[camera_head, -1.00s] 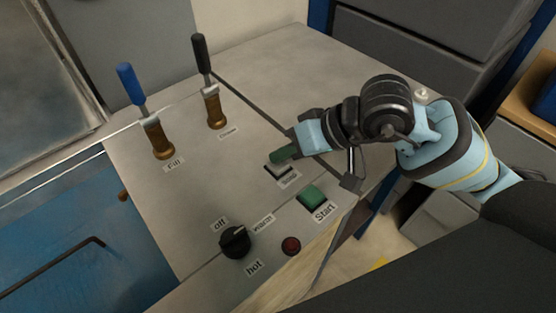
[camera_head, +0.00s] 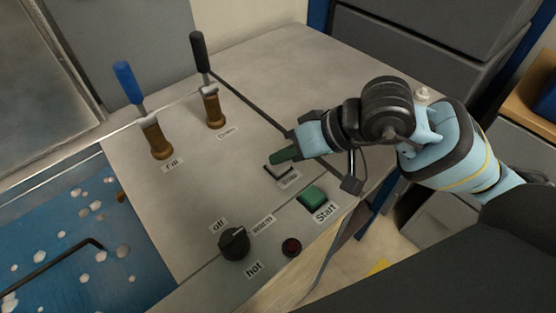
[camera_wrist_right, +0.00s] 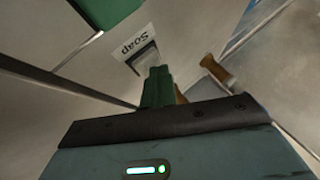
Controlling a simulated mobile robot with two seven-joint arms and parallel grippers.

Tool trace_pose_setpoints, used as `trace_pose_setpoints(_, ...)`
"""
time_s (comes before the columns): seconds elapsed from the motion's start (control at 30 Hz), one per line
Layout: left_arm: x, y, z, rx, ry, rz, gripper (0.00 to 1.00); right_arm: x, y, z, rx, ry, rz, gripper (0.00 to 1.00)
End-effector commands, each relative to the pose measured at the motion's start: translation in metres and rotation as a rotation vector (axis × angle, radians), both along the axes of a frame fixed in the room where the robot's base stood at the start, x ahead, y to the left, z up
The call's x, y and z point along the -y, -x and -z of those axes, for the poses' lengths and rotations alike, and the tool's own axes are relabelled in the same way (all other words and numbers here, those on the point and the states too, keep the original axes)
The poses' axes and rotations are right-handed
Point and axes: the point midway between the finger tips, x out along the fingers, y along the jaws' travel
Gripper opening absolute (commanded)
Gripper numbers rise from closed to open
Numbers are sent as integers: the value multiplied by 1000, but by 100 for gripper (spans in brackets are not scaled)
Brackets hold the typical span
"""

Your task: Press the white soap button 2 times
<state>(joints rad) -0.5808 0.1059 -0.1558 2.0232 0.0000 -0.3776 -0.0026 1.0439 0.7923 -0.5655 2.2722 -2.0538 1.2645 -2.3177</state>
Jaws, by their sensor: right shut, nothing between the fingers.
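The white soap button (camera_head: 278,172) sits on the grey panel, with its label just in front of it. My right gripper (camera_head: 273,158) is shut and empty, its green fingertips just above and behind the button in the head view. In the right wrist view the shut green fingers (camera_wrist_right: 157,84) overlap part of the button (camera_wrist_right: 144,57), beside the "Soap" label (camera_wrist_right: 132,44). I cannot tell whether the tips touch it. My left gripper is not in view.
A green Start button (camera_head: 312,196) lies right of the soap button. A black dial (camera_head: 234,243) and a red button (camera_head: 291,246) are nearer. Blue-handled and black-handled levers (camera_head: 128,82) (camera_head: 200,52) stand at the left and back. White blobs (camera_head: 84,255) dot the blue basin.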

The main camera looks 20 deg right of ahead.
Motion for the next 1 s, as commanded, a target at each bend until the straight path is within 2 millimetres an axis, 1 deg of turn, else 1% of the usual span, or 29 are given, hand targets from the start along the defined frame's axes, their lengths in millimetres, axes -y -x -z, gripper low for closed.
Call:
trace_pose_setpoints(0.27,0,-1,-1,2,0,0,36,0,0,-1,-3,1,0,0)
trace_pose_setpoints(0.6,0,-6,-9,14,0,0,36,0,0,-16,0,2,-1,0)
trace_pose_setpoints(1.0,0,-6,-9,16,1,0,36,0,0,-18,-1,0,-1,0)
